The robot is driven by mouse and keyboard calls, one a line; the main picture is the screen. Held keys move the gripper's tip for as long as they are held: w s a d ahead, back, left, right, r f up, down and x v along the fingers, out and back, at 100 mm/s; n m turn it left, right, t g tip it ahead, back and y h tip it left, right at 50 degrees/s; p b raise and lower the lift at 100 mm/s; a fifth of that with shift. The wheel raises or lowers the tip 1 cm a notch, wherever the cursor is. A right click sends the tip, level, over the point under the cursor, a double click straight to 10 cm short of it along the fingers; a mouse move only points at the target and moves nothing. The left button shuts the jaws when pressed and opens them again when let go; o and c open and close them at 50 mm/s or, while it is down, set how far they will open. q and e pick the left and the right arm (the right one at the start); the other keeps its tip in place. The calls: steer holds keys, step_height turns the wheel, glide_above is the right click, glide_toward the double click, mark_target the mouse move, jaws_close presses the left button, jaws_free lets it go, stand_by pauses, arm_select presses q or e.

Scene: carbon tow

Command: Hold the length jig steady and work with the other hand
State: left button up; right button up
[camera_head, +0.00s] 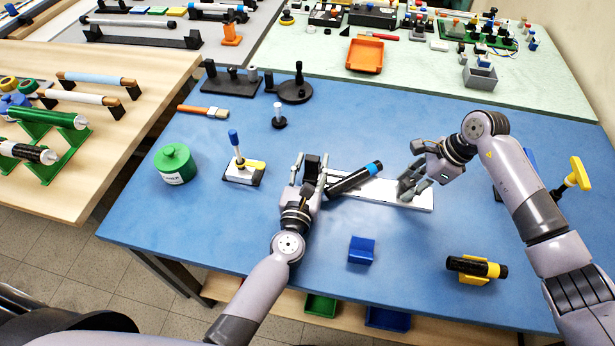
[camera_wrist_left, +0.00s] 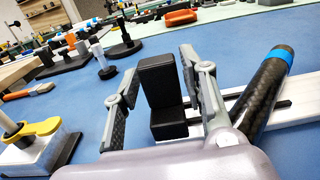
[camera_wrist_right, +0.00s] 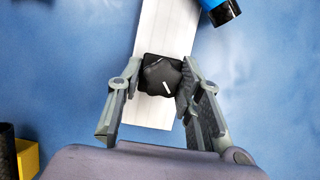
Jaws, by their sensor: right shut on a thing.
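The length jig is a pale metal rail (camera_head: 385,190) lying on the blue table, with a black upright stop block (camera_wrist_left: 165,95) at its left end and a black block with a white mark (camera_wrist_right: 162,76) near its right end. My left gripper (camera_head: 309,168) has its fingers apart on either side of the stop block, with a gap on the left side in the left wrist view. My right gripper (camera_head: 412,180) is shut on the marked block. A dark carbon tube with a blue band (camera_head: 355,178) lies slanted across the rail, close to my left gripper.
A small stand with a blue-handled tool and yellow clip (camera_head: 242,168) and a green canister (camera_head: 175,164) stand left. A blue block (camera_head: 361,250) lies in front. A black tube with a yellow band (camera_head: 477,267) rests in a yellow holder at front right. A brush (camera_head: 203,110) lies behind.

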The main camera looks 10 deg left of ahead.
arm_select(q)
steer(key=shift+w, duration=0.3)
steer(key=shift+c, duration=0.3)
jaws_close()
stand_by(0.6)
arm_select(e)
steer(key=o, duration=0.7)
